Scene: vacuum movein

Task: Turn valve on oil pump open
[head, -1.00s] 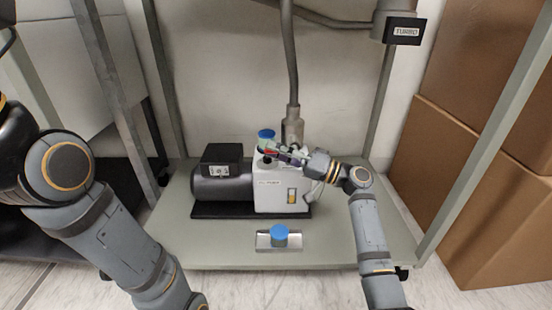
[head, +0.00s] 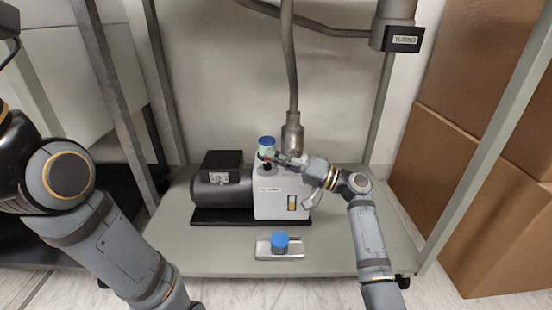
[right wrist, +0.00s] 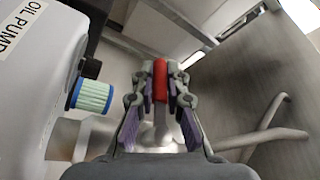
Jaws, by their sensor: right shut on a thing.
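The oil pump (head: 281,196) is a white block with a black motor on its left, standing on the lower shelf. My right gripper (head: 268,156) reaches over the pump's top from the right. In the right wrist view its fingers (right wrist: 160,88) are shut on a red valve handle (right wrist: 160,74). The pump's labelled side (right wrist: 28,75) fills the left of that view. A small dark fitting and a pale green, blue-rimmed cap (right wrist: 92,95) stick out from the pump. The valve's body is mostly hidden by the fingers. My left gripper is out of view.
A metal pipe (head: 292,130) comes down behind. A blue-topped piece sits on a small clear tray (head: 293,254) in front. Shelf posts (head: 377,110) and cardboard boxes (head: 490,220) bound the right.

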